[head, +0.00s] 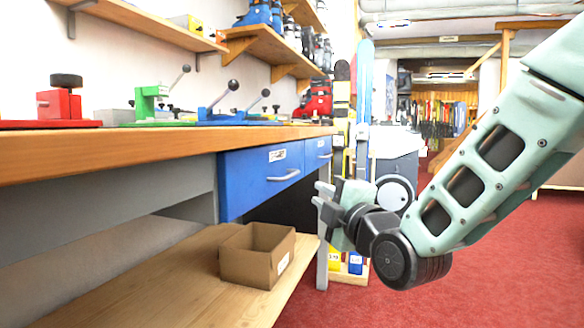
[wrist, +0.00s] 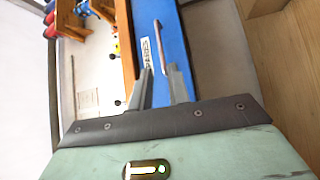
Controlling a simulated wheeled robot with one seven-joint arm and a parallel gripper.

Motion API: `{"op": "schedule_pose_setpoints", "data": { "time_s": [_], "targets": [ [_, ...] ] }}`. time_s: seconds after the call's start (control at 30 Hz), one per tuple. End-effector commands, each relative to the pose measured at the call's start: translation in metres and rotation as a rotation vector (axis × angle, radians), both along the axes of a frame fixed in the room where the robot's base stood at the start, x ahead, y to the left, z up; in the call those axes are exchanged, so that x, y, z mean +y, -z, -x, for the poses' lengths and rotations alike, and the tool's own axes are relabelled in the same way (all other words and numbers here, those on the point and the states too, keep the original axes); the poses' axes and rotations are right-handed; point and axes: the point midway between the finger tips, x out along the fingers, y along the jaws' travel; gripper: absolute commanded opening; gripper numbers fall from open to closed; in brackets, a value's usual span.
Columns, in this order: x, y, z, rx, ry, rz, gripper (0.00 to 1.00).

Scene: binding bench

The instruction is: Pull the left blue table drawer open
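The left blue drawer (head: 250,180) is under the wooden bench top and looks shut. Its silver bar handle (head: 284,175) is on the front, below a white label. My gripper (head: 320,194) is in front of the drawers, to the right of that handle and slightly lower in the head view. Its two fingers are apart with nothing between them. In the wrist view a blue drawer front (wrist: 178,40) and a bar handle (wrist: 160,45) lie ahead of the open fingers (wrist: 161,76). The handle's near end appears between the fingertips; the remaining distance is unclear.
A second blue drawer (head: 318,152) is to the right. An open cardboard box (head: 257,256) sits on the lower wooden shelf (head: 170,285). Clamps and vises stand on the bench top (head: 130,150). Red carpet (head: 450,270) is free to the right.

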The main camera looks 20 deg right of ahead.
Motion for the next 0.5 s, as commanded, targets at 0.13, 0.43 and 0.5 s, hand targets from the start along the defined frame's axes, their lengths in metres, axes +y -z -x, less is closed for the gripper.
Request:
{"op": "schedule_pose_setpoints", "data": {
  "time_s": [0.13, 0.43, 0.5],
  "targets": [
    [0.001, -0.007, -0.008, 0.005, 0.002, 0.001, 0.18],
    [0.003, -0.009, -0.019, 0.005, 0.005, 0.001, 0.18],
    [0.003, -0.009, -0.021, 0.005, 0.005, 0.001, 0.18]
  ]
}}
